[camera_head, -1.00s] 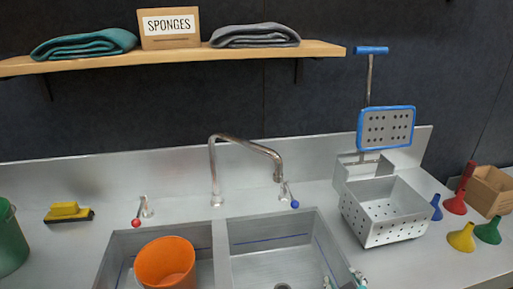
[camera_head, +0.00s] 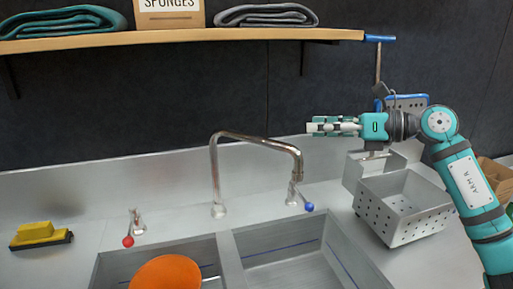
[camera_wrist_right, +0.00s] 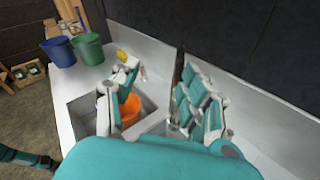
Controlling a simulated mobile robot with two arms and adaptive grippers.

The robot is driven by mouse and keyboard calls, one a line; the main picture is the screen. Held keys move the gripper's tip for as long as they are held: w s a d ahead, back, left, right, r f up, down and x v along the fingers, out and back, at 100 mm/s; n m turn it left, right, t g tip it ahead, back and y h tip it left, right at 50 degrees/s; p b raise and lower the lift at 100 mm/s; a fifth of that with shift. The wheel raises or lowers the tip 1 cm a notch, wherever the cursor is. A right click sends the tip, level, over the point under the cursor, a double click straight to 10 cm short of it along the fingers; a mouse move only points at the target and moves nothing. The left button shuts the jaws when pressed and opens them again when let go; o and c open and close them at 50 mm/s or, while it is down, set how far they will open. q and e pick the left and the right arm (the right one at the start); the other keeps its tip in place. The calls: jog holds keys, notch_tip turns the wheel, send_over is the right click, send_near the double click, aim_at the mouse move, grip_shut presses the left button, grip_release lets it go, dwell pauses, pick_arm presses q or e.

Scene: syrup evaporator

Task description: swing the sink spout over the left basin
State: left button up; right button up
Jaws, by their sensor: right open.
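The chrome sink spout (camera_head: 255,137) rises from behind the sink and arches right, its outlet end over the back edge of the right basin (camera_head: 290,265). My left gripper is not in view.
A red-tipped handle (camera_head: 128,240) and a blue-tipped handle (camera_head: 309,207) flank the spout. A perforated metal box (camera_head: 403,212) stands right of the sink, below my right arm. A shelf (camera_head: 230,34) runs above. A yellow sponge brush (camera_head: 38,233) lies at the left.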

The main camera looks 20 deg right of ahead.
aim_at(271, 141)
jog(key=d+h, duration=0.3)
jog(key=d, duration=0.1)
jog(key=p+x, duration=0.1)
jog(key=x, duration=0.4)
jog(key=p+x, duration=0.2)
jog(key=x, duration=0.3)
jog(key=p+x, duration=0.1)
jog(key=x, duration=0.5)
jog(key=shift+s+f, duration=0.2)
jog(key=shift+f, duration=0.15)
jog(key=shift+w+a+f, duration=0.25)
jog(key=shift+w+a, duration=0.1)
jog(key=shift+a, duration=0.05)
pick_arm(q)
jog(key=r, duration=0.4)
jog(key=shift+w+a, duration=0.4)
pick_arm(e)
grip_shut()
